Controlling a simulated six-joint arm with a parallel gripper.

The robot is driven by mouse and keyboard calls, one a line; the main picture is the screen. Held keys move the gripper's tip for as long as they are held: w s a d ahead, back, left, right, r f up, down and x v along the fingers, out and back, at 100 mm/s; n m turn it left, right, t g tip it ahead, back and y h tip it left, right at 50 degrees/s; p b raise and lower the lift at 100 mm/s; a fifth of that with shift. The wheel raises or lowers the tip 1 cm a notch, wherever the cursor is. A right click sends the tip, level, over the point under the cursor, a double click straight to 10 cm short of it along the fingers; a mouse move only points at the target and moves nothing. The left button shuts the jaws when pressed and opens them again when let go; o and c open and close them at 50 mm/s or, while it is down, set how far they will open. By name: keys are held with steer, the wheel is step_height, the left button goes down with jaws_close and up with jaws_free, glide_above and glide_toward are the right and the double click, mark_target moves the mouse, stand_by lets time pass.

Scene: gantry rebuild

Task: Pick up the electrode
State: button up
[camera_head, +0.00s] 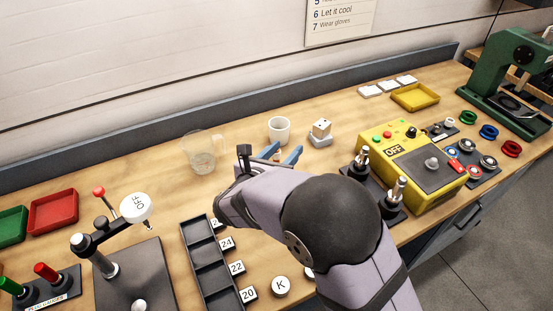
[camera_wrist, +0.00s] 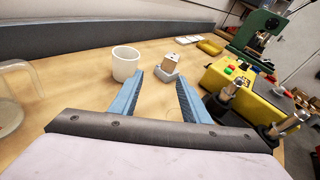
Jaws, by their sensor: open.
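My gripper (camera_head: 281,153) is open and empty above the table, its two blue fingers also showing in the wrist view (camera_wrist: 160,78). No thing is labelled as the electrode. Two upright metal-tipped pieces, a far one (camera_head: 363,156) and a near one (camera_head: 396,190), stand in black holders beside the yellow box, right of my gripper; I cannot tell whether either is the electrode. In the wrist view they are at the right, the far one (camera_wrist: 230,88) and the near one (camera_wrist: 288,124), outside my fingers. My arm hides part of the table.
A white cup (camera_head: 279,129) and a pale block (camera_head: 321,126) on a grey base stand just beyond my fingers. A clear jug (camera_head: 200,152) is to the left. The yellow box (camera_head: 412,160) bears a sign reading OFF. A black compartment tray (camera_head: 203,255) lies in front.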

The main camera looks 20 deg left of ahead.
mark_target(275, 155)
steer(key=a+f, duration=0.1)
steer(key=a+f+y+b, duration=0.1)
steer(key=f, duration=0.1)
steer(key=a+f+y, duration=0.1)
steer(key=shift+w+a+f+b, duration=0.15)
steer(key=shift+w+a+b, duration=0.1)
steer(key=shift+w+b, duration=0.15)
steer(key=shift+w+d+f+p, duration=0.1)
steer(key=shift+w+p, duration=0.25)
steer(key=shift+w, duration=0.35)
steer(key=shift+p+x, duration=1.3)
steer(key=shift+x, duration=1.65)
steer(key=shift+f, duration=0.2)
jaws_close()
